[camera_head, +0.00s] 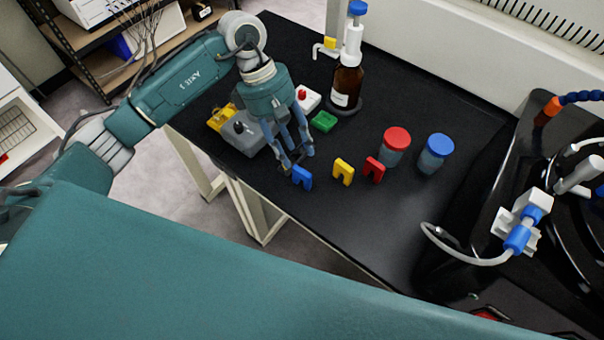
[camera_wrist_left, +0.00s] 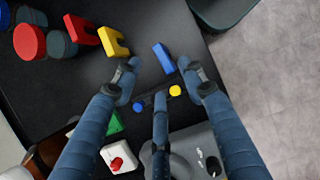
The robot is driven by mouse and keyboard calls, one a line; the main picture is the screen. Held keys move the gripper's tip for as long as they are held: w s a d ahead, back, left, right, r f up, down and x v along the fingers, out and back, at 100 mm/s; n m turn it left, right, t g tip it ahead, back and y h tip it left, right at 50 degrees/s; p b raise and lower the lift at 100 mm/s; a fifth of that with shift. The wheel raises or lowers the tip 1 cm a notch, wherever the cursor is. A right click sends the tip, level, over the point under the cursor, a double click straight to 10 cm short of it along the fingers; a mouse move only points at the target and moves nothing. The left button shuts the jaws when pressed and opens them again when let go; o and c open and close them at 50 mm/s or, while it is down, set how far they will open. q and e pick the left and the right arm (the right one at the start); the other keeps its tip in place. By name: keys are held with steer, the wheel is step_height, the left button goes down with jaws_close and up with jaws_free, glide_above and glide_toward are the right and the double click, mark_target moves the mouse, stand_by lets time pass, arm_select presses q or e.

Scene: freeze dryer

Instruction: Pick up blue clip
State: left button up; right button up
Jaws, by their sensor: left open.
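The blue clip (camera_head: 302,178) stands on the black table, leftmost in a row with the yellow clip (camera_head: 343,171) and the red clip (camera_head: 374,169). My left gripper (camera_head: 293,165) points down just behind it in the head view, its fingers spread. In the left wrist view the blue clip (camera_wrist_left: 163,58) lies just beyond the open fingertips of my left gripper (camera_wrist_left: 157,82), between them and apart from them. Nothing is held. My right gripper is not in view.
A grey device (camera_head: 241,133), a white block with a red knob (camera_head: 308,99) and a green piece (camera_head: 323,122) are near my left gripper. A brown bottle (camera_head: 347,85) stands behind. Red-lidded (camera_head: 396,138) and blue-lidded (camera_head: 440,147) jars stand right. The table in front of the clips is clear.

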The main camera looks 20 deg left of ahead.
mark_target(302, 169)
arm_select(q)
steer(key=x, duration=0.2)
steer(key=shift+s+d+f+p, duration=0.1)
steer(key=shift+d+f+p, duration=0.1)
steer(key=shift+f+p, duration=0.1)
steer(key=shift+s+d+f+p, duration=0.1)
steer(key=shift+f+p, duration=0.2)
steer(key=shift+p, duration=0.05)
steer(key=p+x, duration=0.1)
steer(key=x, duration=0.2)
steer(key=shift+f+p, duration=0.35)
steer(key=shift+p, duration=0.05)
steer(key=shift+d+f, duration=0.15)
steer(key=shift+f, duration=0.3)
steer(key=c, duration=0.8)
